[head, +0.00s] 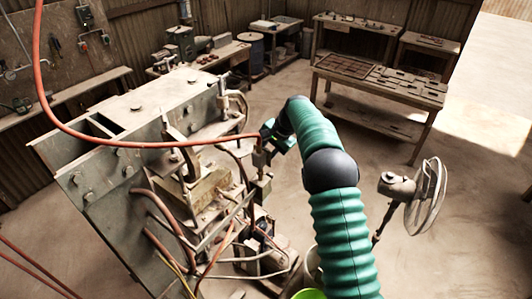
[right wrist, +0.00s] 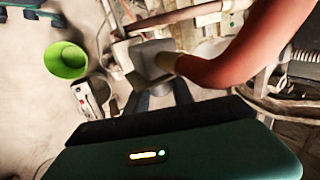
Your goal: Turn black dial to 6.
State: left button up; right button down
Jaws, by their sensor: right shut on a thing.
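My right arm reaches in from the bottom right of the head view, and my right gripper (head: 266,140) is at the near right side of the tile press (head: 100,190). In the right wrist view my right gripper (right wrist: 155,98) is shut on a part at a grey box (right wrist: 152,58). The hold itself is small and partly hidden. I cannot make out the black dial or its numbers in either view. My left gripper is not in view.
An orange hose (head: 120,143) crosses the press and shows close to my gripper in the right wrist view (right wrist: 235,50). A lime green bucket (right wrist: 66,60) stands on the floor. A fan (head: 425,195) stands right of my arm. Workbenches (head: 380,85) line the back.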

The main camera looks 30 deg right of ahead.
jog(key=c, duration=1.3)
grip_release()
jog(key=shift+f, duration=0.1)
jog(key=shift+o, duration=1.1)
jog(key=shift+w, duration=0.15)
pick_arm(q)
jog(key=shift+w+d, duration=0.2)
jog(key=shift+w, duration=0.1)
pick_arm(e)
jog(key=shift+w+d+f, duration=0.1)
jog(key=shift+d, duration=0.1)
pick_arm(q)
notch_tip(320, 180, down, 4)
jog(key=b, duration=0.4)
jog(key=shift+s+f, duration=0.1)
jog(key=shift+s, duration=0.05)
pick_arm(e)
jog(key=v, duration=1.6)
jog(key=shift+d+r, duration=0.25)
